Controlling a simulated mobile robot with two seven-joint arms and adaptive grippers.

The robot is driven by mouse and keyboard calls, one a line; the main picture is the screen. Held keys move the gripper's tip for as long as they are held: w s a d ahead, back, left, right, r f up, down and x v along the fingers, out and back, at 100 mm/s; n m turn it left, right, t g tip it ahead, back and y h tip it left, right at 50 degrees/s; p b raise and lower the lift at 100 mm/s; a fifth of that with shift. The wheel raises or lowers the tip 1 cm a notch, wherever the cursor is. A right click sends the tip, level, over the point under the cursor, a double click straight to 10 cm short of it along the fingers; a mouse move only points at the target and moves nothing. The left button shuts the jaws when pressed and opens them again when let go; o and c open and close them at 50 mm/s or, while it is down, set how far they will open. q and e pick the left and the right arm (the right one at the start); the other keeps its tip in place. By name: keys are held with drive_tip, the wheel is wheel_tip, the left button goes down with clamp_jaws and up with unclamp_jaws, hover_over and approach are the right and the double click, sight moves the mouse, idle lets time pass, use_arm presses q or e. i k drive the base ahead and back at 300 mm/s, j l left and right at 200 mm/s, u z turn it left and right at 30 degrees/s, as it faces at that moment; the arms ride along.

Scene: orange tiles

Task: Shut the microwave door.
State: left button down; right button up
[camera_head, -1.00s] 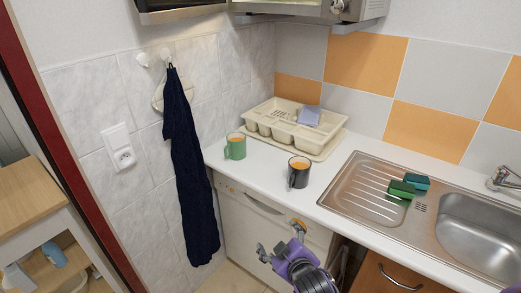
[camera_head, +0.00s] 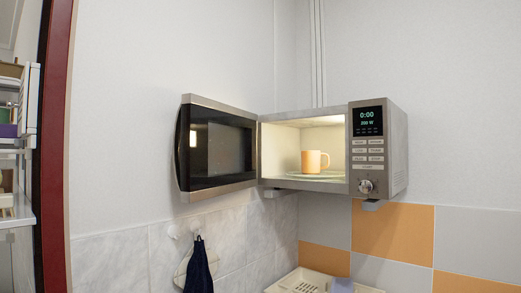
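The microwave (camera_head: 398,150) is mounted on the wall above the tiles, right of the middle. Its door (camera_head: 218,148) stands wide open, swung out to the left, with a dark window and a silver frame. The lit inside holds an orange mug (camera_head: 315,161) on a glass turntable plate (camera_head: 316,175). The control panel shows a lit display and a round knob (camera_head: 366,186). Neither of my grippers is in this view.
A dark towel (camera_head: 198,265) hangs from a wall hook below the door. A red door frame (camera_head: 54,150) and white shelves (camera_head: 18,150) stand at the left. The space in front of the microwave looks clear.

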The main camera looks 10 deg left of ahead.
sight(190, 144)
drive_tip(key=j+z, duration=0.3)
drive_tip(key=j, duration=0.2)
drive_tip(key=k+j+z, duration=0.1)
drive_tip(key=j+z, duration=0.2)
drive_tip(key=j, duration=0.2)
drive_tip(key=k+j+z, duration=0.1)
drive_tip(key=j, duration=0.25)
drive_tip(key=k+j+z, duration=0.1)
drive_tip(key=j, duration=0.25)
drive_tip(key=k+j, duration=0.1)
drive_tip(key=j, duration=0.2)
drive_tip(key=k+j, duration=0.1)
drive_tip(key=j, duration=0.4)
drive_tip(key=k+j+z, duration=0.1)
drive_tip(key=j, duration=0.45)
drive_tip(key=i+j, duration=0.1)
drive_tip(key=j, duration=0.15)
drive_tip(key=i+j, duration=0.1)
drive_tip(key=k+z, duration=0.4)
drive_tip(key=z, duration=0.15)
